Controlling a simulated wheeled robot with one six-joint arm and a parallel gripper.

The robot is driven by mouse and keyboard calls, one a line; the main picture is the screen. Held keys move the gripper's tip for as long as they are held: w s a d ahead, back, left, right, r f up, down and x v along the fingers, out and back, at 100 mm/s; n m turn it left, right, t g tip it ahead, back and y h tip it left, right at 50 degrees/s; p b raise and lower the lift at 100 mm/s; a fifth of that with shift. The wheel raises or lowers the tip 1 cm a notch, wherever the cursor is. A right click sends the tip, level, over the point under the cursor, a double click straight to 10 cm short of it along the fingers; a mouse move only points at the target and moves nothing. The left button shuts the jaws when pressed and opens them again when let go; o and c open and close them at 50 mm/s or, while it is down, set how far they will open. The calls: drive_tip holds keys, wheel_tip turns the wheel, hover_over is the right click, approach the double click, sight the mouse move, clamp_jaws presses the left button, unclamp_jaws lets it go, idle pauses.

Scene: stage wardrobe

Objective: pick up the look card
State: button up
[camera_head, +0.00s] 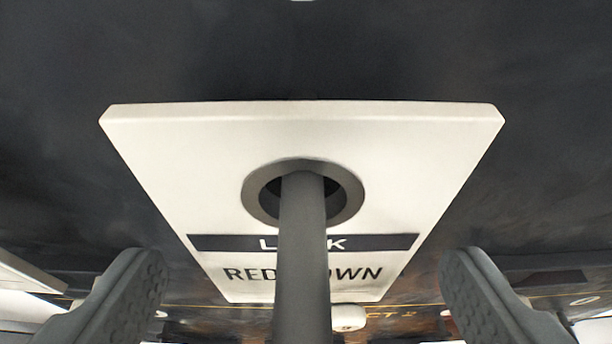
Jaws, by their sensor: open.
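The look card (180,150) is a white plate with a grey-rimmed hole and a dark band. Its lettering reads in part "L…K" and "RED …OWN". It stands out in front of a dark surface, in the middle of the view. A grey rod (303,260) runs from the hole towards the camera and covers the middle of the lettering. My gripper (303,275) is open, with one ridged finger at the lower left and one at the lower right. The card shows between the fingers and beyond them, with a gap on each side. No contact shows.
The dark surface (300,50) fills the space behind and around the card. Another pale plate edge (28,274) shows at the far left. A small white rounded thing (348,318) and part of some yellow lettering show below the card. The lower background is blurred.

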drive_tip(key=shift+w, duration=0.25)
drive_tip(key=shift+f, duration=0.1)
drive_tip(key=c, duration=1)
drive_tip(key=shift+d, duration=0.1)
drive_tip(key=shift+c, duration=0.2)
